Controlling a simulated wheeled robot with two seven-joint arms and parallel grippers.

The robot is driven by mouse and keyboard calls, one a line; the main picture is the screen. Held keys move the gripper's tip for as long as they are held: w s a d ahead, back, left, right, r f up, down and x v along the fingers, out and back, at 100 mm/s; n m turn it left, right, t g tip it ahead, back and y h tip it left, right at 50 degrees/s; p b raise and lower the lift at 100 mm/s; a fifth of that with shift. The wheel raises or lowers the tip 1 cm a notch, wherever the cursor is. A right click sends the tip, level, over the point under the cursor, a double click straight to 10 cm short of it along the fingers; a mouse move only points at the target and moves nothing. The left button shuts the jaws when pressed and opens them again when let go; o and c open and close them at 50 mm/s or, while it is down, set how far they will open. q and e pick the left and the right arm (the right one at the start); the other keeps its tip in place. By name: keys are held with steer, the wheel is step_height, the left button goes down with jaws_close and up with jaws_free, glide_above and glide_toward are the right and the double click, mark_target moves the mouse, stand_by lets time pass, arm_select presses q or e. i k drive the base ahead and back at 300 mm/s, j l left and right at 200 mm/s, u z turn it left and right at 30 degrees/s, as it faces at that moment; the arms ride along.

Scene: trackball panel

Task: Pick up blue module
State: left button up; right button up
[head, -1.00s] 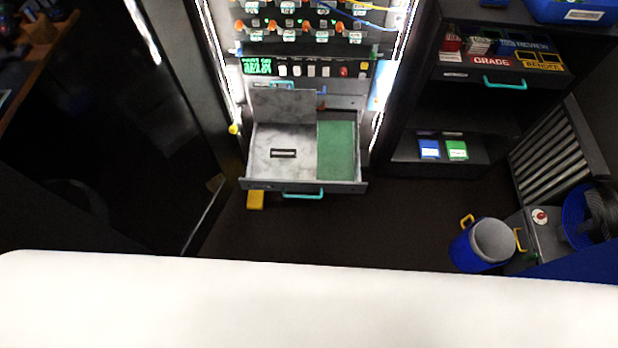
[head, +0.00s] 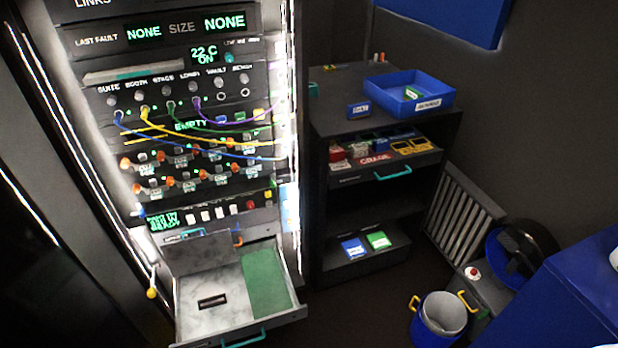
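A small blue block with a white label (head: 354,248), which looks like the blue module, lies on the lower shelf of the dark cabinet in the middle of the head view. A similar green block (head: 378,240) lies just to its right, also with a white label. Neither of my grippers is in view. Nothing covers the blue block from this angle.
A tall panel rack (head: 190,150) with cables stands at left. Its marble-and-green drawer (head: 215,295) is pulled out. The cabinet has an open upper drawer (head: 385,160) and a blue tray (head: 409,95) on top. A blue bucket (head: 440,318) stands on the floor at right.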

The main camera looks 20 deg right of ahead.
mark_target(361, 109)
steer(key=i+l, duration=0.3)
steer(key=i, duration=0.2)
steer(key=i+l+z, duration=0.15)
steer(key=i+l, duration=0.15)
steer(key=i, duration=0.25)
